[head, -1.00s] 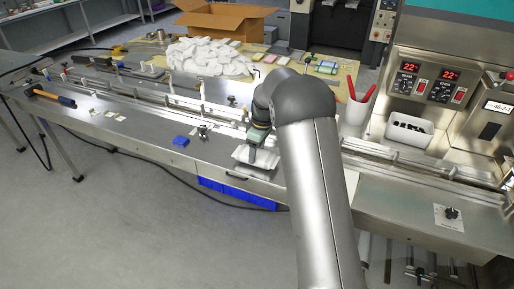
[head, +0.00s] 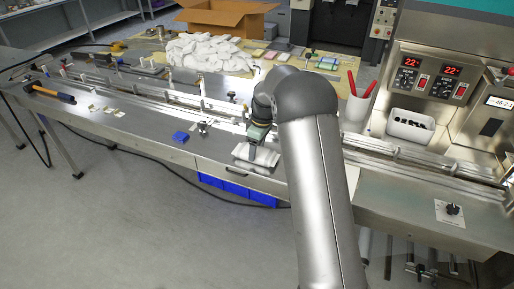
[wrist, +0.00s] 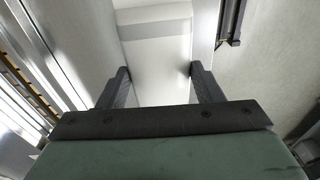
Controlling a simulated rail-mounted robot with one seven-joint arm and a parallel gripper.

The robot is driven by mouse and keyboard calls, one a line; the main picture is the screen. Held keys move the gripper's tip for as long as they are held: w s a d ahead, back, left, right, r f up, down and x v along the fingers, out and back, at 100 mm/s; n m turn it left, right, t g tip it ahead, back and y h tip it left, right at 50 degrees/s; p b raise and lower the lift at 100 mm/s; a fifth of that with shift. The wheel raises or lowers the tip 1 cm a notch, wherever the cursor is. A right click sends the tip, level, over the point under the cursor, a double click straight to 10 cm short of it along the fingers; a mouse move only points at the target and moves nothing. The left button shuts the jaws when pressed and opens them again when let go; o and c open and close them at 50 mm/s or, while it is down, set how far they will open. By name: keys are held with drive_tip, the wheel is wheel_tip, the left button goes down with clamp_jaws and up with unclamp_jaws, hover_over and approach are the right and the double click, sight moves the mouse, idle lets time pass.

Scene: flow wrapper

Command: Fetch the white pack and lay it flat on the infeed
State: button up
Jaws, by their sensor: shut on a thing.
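The white pack (head: 254,156) is at the front edge of the steel bench, below the rails in the head view. My gripper (head: 250,148) is shut on it. In the wrist view the pack (wrist: 156,45) sits between the two fingers of my gripper (wrist: 159,70), running away from them. I cannot tell whether the pack touches the bench or hangs just above it. The infeed (head: 180,97) is the long railed channel behind the pack, and my arm hides part of it.
A blue block (head: 180,137) and a dark clamp (head: 204,128) lie left of the pack.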

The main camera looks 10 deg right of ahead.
drive_tip(key=o, duration=1.3)
drive_tip(key=shift+c, duration=0.2)
wheel_tip(320, 180, up, 17)
drive_tip(key=d, duration=0.2)
drive_tip(key=shift+d+r+b, duration=0.15)
drive_tip(key=shift+b, duration=0.3)
